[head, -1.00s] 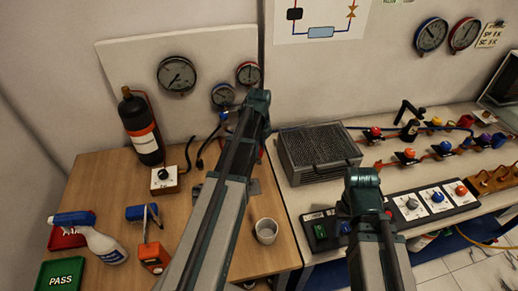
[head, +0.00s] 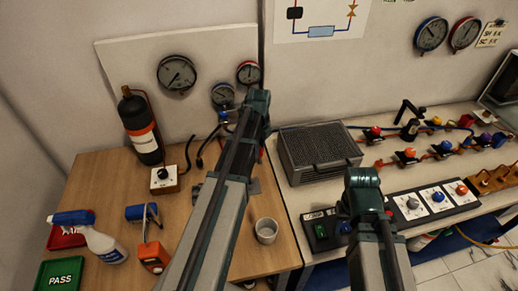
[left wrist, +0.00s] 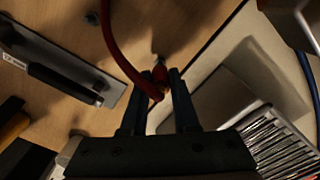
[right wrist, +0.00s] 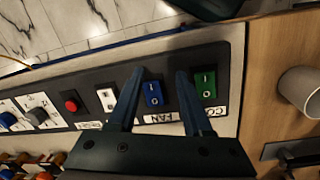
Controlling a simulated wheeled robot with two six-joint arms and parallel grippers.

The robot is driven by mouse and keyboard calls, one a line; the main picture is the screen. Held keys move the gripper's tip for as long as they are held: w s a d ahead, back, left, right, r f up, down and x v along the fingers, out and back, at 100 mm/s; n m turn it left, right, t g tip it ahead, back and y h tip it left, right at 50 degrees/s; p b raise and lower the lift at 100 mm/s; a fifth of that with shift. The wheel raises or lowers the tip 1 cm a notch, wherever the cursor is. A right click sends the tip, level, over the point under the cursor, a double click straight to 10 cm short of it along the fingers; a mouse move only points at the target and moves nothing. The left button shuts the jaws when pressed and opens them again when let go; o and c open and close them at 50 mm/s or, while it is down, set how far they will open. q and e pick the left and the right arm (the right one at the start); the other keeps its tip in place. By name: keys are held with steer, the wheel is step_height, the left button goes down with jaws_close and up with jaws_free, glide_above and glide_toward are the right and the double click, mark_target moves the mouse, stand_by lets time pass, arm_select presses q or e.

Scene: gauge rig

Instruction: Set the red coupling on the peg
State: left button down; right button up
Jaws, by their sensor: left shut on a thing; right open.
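My left gripper (left wrist: 161,72) is shut on the red coupling (left wrist: 160,76), which sits between the fingertips in the left wrist view. In the head view my left arm hides this gripper and the coupling. My right gripper (right wrist: 160,72) is open and empty over the switch panel (right wrist: 228,75).
A grey finned box (head: 315,155) stands right of my left arm. A white cup (head: 266,231) stands on the wooden table (head: 105,175). A black cylinder (head: 140,125), a spray bottle (head: 100,240) and an orange meter (head: 154,257) are at left. Valves (head: 408,154) line the right bench.

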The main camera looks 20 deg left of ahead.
mark_target(343, 242)
arm_select(q)
steer(key=shift+f+b, duration=1)
steer(key=shift+f, duration=0.1)
arm_select(e)
steer(key=shift+f, duration=1.1)
arm_select(q)
steer(key=shift+s+a+f+b, duration=0.15)
steer(key=shift+s+f+b, duration=0.3)
steer(key=shift+b, duration=0.25)
arm_select(e)
steer(key=shift+s+f, duration=0.4)
steer(key=shift+f, duration=0.1)
arm_select(q)
steer(key=shift+r, duration=0.15)
arm_select(e)
steer(key=shift+d+r, duration=0.1)
steer(key=shift+r, duration=0.05)
arm_select(q)
steer(key=shift+w+r+p, duration=0.3)
steer(key=shift+r+p, duration=0.2)
steer(key=shift+p, duration=0.4)
arm_select(e)
steer(key=shift+w+r, duration=0.25)
steer(key=shift+r, duration=0.3)
arm_select(q)
steer(key=shift+r, duration=0.25)
arm_select(e)
steer(key=shift+r, duration=0.2)
